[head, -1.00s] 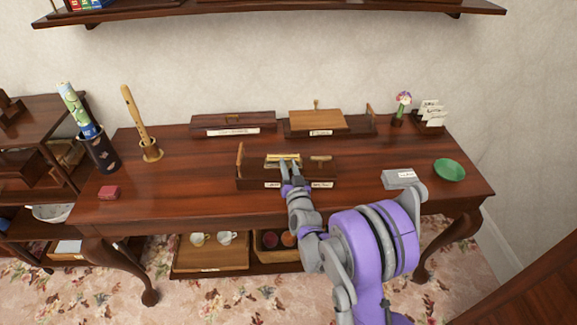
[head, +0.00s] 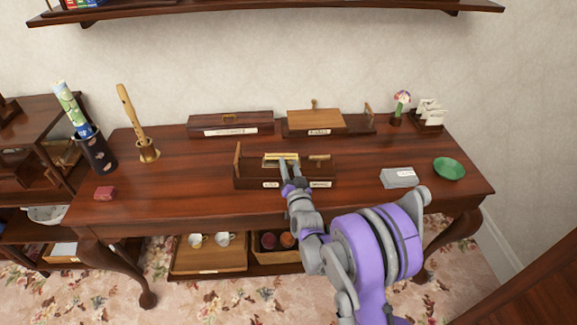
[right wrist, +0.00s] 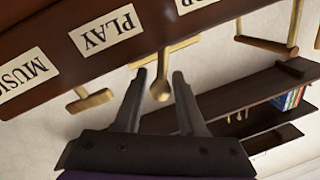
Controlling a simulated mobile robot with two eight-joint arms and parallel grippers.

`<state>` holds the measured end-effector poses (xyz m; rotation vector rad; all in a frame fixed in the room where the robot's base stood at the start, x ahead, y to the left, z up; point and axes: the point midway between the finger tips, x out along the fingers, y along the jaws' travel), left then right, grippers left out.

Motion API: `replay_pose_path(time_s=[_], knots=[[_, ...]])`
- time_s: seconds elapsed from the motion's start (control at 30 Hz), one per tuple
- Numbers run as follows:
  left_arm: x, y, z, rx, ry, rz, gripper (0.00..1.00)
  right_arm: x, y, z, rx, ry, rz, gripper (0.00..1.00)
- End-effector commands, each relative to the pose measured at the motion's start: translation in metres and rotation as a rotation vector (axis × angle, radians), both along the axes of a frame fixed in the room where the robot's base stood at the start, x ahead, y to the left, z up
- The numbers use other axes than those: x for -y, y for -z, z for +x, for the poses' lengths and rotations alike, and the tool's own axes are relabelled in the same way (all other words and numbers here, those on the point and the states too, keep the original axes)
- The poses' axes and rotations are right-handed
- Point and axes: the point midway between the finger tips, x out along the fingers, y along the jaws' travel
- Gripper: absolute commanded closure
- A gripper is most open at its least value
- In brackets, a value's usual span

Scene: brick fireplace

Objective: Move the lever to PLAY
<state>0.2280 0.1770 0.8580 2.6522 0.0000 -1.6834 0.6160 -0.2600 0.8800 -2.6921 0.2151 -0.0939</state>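A low dark wooden box (head: 325,170) with white labels on its front stands mid-table in the head view. The right wrist view shows its front tilted and upside down, with a PLAY label (right wrist: 107,30), a MUSIC label (right wrist: 24,76) and a partly cut-off label (right wrist: 192,4). A brass lever with a rounded end (right wrist: 161,89) projects from a brass bar (right wrist: 183,47). My right gripper (right wrist: 160,72) is open, one finger on each side of the lever; contact is not clear. In the head view, my right gripper (head: 285,160) is over the box. My left gripper is out of view.
Two wooden boxes (head: 230,122) (head: 347,124) stand behind. Table space left of the box is clear.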

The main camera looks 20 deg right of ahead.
Motion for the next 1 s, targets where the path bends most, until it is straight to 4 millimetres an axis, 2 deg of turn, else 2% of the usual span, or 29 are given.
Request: replay_pose_path(time_s=[0.03, 0.1, 0.37, 0.47, 0.57, 0.8, 1.0], knots=[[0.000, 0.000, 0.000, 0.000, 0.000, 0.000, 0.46, 0.000, 0.000, 0.000, 0.000, 0.000, 0.000, 0.49], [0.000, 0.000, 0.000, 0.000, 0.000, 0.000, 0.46, 0.000, 0.000, 0.000, 0.001, 0.000, -0.001, 0.41], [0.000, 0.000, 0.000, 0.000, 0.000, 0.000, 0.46, 0.000, 0.000, 0.000, 0.001, 0.000, -0.001, 0.41], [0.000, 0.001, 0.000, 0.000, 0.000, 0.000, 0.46, -0.001, 0.000, -0.006, 0.001, 0.000, -0.001, 0.41], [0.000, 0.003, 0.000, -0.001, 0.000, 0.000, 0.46, -0.004, 0.001, -0.020, 0.001, 0.000, 0.000, 0.41], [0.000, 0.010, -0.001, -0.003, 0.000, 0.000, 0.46, -0.012, 0.003, -0.069, 0.000, -0.001, 0.000, 0.41], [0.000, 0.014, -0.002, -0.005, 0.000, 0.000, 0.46, -0.017, 0.004, -0.098, 0.000, 0.000, 0.000, 0.41]])
